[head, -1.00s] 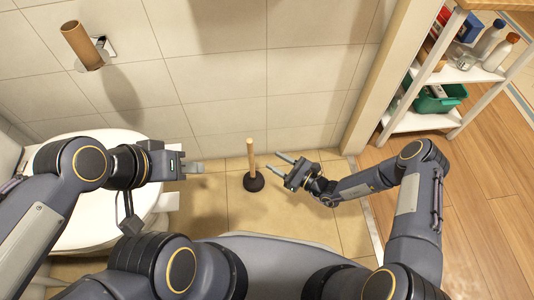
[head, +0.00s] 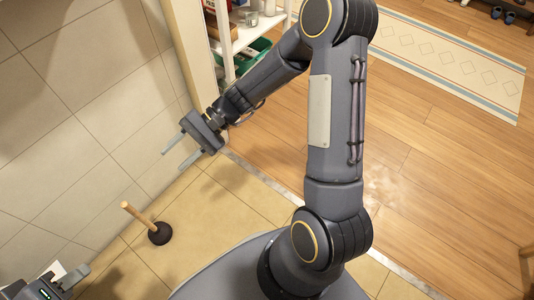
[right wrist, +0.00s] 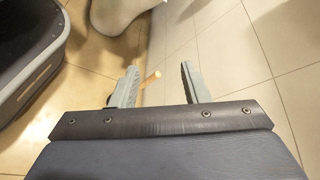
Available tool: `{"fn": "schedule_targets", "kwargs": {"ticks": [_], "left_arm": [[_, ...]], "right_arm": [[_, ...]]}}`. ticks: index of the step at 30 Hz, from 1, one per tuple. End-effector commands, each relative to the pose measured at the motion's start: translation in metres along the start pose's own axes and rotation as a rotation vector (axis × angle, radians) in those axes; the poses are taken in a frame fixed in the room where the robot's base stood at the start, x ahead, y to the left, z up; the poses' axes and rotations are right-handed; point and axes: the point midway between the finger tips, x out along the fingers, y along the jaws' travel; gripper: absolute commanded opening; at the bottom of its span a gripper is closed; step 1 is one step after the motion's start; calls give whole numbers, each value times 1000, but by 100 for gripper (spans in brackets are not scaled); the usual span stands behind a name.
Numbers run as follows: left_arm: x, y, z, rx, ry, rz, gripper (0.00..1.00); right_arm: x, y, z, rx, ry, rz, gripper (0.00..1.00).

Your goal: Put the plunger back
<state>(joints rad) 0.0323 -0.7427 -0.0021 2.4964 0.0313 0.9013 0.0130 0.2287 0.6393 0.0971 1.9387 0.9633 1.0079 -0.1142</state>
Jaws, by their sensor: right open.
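The plunger (head: 159,234) stands on the tan tile floor near the wall, with a dark cup and a wooden handle. My right gripper (head: 172,159) is open and empty, up and right of the plunger in the head view. In the right wrist view, the handle tip (right wrist: 154,76) shows between the open fingers (right wrist: 158,72), nearer the left one, with the lower part hidden. It appears beyond the fingers, not held. My left gripper (head: 77,276) is at the lower left edge of the head view, apart from the plunger; its finger opening is unclear.
A white shelf (head: 238,38) with a green bin (head: 250,57) stands beyond my right arm, past the wall end. The tiled wall (head: 85,115) is close behind the plunger. Wood floor (head: 440,170) and a patterned rug (head: 450,60) lie to the right, mostly clear.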

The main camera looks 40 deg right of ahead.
Motion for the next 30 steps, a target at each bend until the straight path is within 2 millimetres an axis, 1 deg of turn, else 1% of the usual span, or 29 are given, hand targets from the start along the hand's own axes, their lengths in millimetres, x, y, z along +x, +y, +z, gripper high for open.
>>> {"fn": "schedule_targets", "kwargs": {"ticks": [1, 4, 6, 9, 13, 16, 18, 21, 25, 30], "left_arm": [[0, 0, 0, 0, 0, 0, 36], [0, 0, 0, 0, 0, 0, 36], [0, 0, 0, 0, 0, 0, 36], [0, 0, 0, 0, 0, 0, 36], [0, 0, 0, 0, 0, 0, 36], [0, 0, 0, 0, 0, 0, 36], [0, 0, 0, 0, 0, 0, 36], [0, 0, 0, 0, 0, 0, 36], [0, 0, 0, 0, 0, 0, 36], [0, 0, 0, 0, 0, 0, 36]], "right_arm": [[-19, -2, 22, -88, 49, 50, 42], [-49, 5, 56, -234, 139, 153, 42], [-68, 13, 79, -333, 210, 221, 42], [-94, 29, 107, -464, 319, 312, 42], [-123, 54, 136, -620, 477, 418, 42], [-140, 74, 151, -716, 590, 484, 42], [-149, 85, 157, -766, 658, 519, 42], [-158, 96, 162, -815, 729, 553, 42], [-163, 102, 164, -844, 773, 575, 42], [-164, 103, 164, -847, 778, 579, 42]]}}
